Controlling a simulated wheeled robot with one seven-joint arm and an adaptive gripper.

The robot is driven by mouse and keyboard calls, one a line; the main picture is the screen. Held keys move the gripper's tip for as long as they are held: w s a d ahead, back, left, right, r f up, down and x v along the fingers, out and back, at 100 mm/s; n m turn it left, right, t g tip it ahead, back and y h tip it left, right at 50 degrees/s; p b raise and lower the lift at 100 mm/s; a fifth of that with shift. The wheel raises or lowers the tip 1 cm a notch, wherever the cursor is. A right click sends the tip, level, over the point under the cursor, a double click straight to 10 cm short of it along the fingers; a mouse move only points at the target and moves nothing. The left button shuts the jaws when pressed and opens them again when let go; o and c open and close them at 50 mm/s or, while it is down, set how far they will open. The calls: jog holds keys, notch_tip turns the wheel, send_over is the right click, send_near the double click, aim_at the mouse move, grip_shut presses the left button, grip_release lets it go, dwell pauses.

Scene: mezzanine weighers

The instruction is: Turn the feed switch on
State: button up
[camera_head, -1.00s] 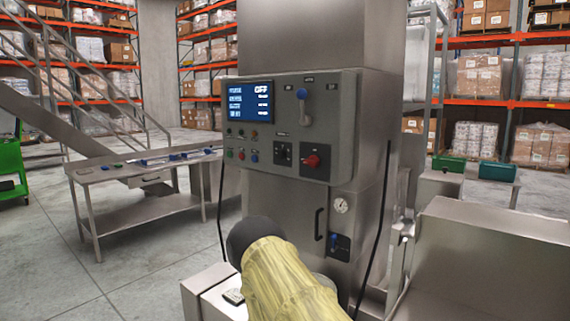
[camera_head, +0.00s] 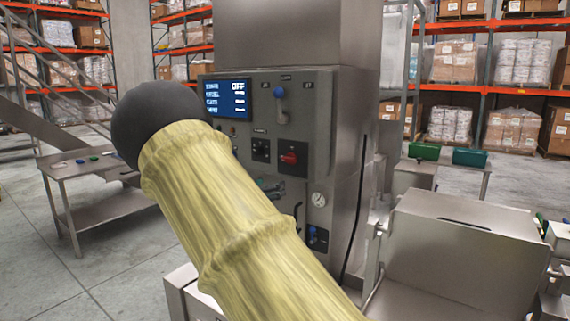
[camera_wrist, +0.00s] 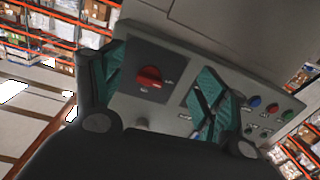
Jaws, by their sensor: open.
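The panel screen (camera_head: 226,98) reads OFF in large letters. The switch labels are too small to read, so I cannot tell which is the feed switch. In the wrist view, my open gripper (camera_wrist: 157,72) faces the panel, with the red switch (camera_wrist: 149,77) showing between its teal-padded fingers. No grip on the switch shows. My arm hides part of the panel in the head view.
A steel hopper box (camera_head: 465,250) stands to the right of the machine. A steel table (camera_head: 100,172) stands at the left. Blue, red and green buttons (camera_wrist: 255,101) lie beside the right finger in the wrist view. Open floor lies at the front left.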

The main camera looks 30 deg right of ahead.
jog(key=m, duration=0.2)
send_near(287, 160)
jog(key=shift+g+h, duration=0.3)
jog(key=p+x, duration=0.1)
jog(key=x, duration=0.2)
jog(key=p+x, duration=0.1)
jog(key=x, duration=0.2)
jog(key=p+x, duration=0.1)
jog(key=x, duration=0.2)
jog(key=shift+w+a+f, duration=0.15)
jog(key=shift+w, duration=0.1)
jog(key=c, duration=1)
